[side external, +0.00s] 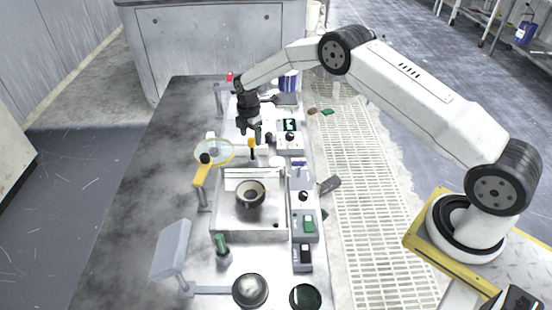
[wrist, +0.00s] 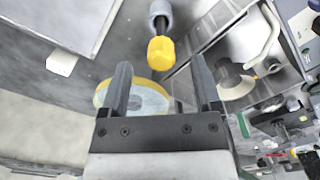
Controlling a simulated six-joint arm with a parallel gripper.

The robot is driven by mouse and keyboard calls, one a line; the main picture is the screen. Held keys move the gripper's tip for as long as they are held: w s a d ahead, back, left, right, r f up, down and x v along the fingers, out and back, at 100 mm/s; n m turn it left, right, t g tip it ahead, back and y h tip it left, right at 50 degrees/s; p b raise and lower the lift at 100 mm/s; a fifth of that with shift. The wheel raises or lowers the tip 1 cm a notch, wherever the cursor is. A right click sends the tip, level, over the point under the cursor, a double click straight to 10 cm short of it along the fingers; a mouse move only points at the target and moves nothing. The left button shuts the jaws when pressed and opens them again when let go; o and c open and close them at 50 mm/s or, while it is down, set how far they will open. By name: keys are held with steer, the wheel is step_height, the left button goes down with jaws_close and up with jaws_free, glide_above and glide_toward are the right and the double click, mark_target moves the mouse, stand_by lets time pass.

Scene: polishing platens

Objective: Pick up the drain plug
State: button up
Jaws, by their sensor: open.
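A small upright piece with a yellow head (side external: 252,143) and a dark stem stands behind the metal basin; it may be the drain plug, but I cannot tell for sure. In the wrist view its yellow head (wrist: 161,52) with a grey collar shows just beyond my fingertips, between their lines. My gripper (side external: 250,127) is above and close to it in the side view. In the wrist view my gripper (wrist: 161,75) has its two dark fingers wide apart with nothing held between them.
A round lens (side external: 213,151) on a yellow arm stands left of the gripper; a pale disc (wrist: 148,98) shows behind the left finger. The basin (side external: 225,222) holds a dark-rimmed bowl (side external: 250,193). Switch boxes (side external: 304,225) line its right side. The table's left part is clear.

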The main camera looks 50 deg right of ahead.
mark_target(252, 153)
steer(key=shift+f, duration=2.1)
jaws_close()
